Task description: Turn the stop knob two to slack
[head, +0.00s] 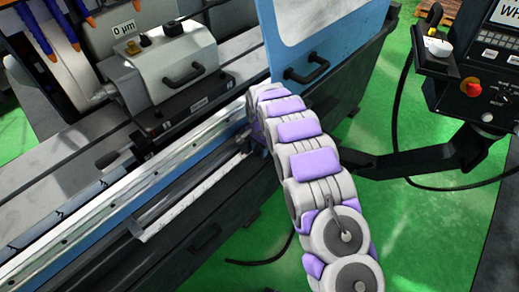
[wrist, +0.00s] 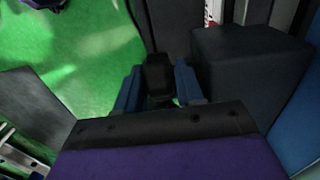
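My gripper (wrist: 158,88) shows in the wrist view as two blue fingers, standing apart on either side of a dark block-shaped piece (wrist: 158,73). The piece nearly fills the space between the fingers. I cannot tell whether they press on it. It may be the stop knob, but no label shows. In the head view my arm reaches to the front of the grinder (head: 165,185), by the blue door's lower left edge. My gripper and whatever it is at are hidden there behind the arm.
A blue door panel (head: 345,50) with a black handle stands just above my arm. A control panel (head: 475,90) on a dark bracket is at the right. A dark box-shaped part (wrist: 245,75) is close right of my fingers. Green floor is open beside the machine.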

